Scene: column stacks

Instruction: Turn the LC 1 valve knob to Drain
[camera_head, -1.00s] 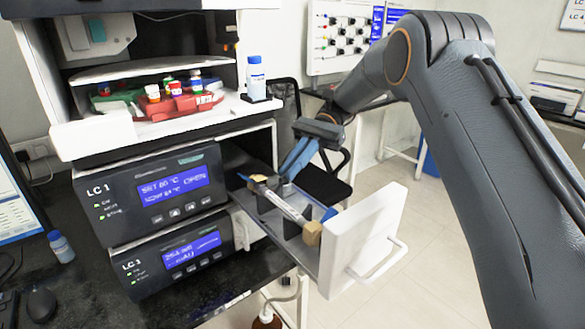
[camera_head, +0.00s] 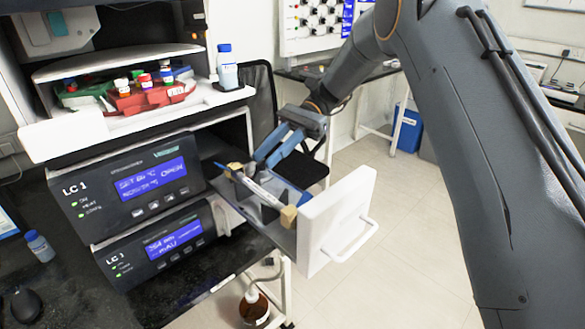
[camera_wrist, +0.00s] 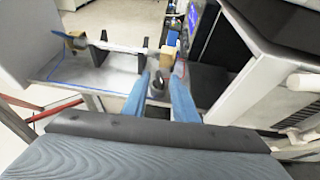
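The LC 1 unit (camera_head: 130,188) is at the left in the head view, with a lit blue screen reading OPEN. Its drawer (camera_head: 335,222) is pulled out and holds a pale column (camera_head: 262,190) with tan end pieces in dark clips. My gripper (camera_head: 264,162) is over the inner part of the drawer, by the unit's front. In the wrist view its blue fingers (camera_wrist: 166,66) are apart. A small grey rounded piece (camera_wrist: 157,85) shows between them; I cannot tell whether it is the valve knob or whether the fingers touch it. No Drain marking is readable.
A shelf above holds a red tray (camera_head: 150,100) of capped vials and a blue-capped bottle (camera_head: 227,68). A brown bottle (camera_head: 254,306) stands below the drawer. Open floor lies to the right of the drawer.

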